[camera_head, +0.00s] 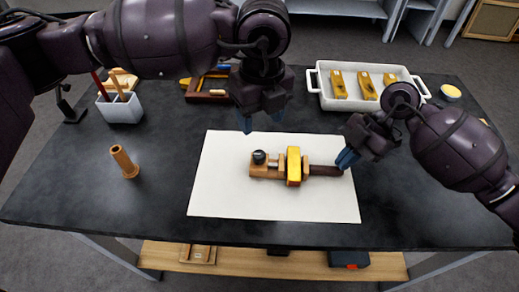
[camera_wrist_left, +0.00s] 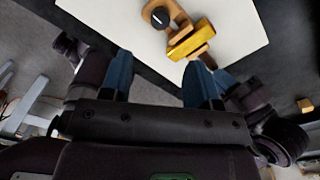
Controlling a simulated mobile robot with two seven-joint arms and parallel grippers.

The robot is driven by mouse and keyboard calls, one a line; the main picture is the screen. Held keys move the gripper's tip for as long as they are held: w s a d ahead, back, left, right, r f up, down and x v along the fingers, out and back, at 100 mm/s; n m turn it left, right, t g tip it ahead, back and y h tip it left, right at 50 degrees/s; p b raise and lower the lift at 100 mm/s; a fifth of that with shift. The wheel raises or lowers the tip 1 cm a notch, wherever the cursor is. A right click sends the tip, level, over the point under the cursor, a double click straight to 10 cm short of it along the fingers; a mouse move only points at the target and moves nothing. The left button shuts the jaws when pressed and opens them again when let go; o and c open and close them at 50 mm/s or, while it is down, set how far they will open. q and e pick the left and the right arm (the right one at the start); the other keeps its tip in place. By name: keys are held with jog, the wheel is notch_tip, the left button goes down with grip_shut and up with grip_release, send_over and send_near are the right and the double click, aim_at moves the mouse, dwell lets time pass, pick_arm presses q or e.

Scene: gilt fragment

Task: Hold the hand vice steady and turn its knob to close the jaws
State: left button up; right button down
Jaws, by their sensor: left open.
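The hand vice (camera_head: 266,172) lies on a white sheet (camera_head: 225,190), its black knob (camera_head: 259,157) at the left and its dark handle (camera_head: 325,170) pointing right. A yellow block (camera_head: 294,163) sits across its middle. My left gripper (camera_head: 261,121) is open and empty, apart from the vice, beyond it in the head view. In the left wrist view the knob (camera_wrist_left: 160,17) and yellow block (camera_wrist_left: 190,41) lie ahead of the parted blue fingers. My right gripper (camera_head: 347,159) is at the handle's right end; whether it grips the handle is unclear.
A white tray (camera_head: 318,82) with several yellow pieces stands at the back right. A wooden frame (camera_head: 207,97) lies behind my left gripper. The front right tabletop is clear.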

aim_at(259, 154)
pick_arm(q)
notch_tip(259, 154, down, 10)
jog(key=shift+a+f, duration=0.1)
jog(key=shift+f, duration=0.1)
pick_arm(e)
jog(key=shift+f, duration=0.15)
pick_arm(q)
jog(key=c, duration=0.9)
jog(key=shift+c, duration=0.2)
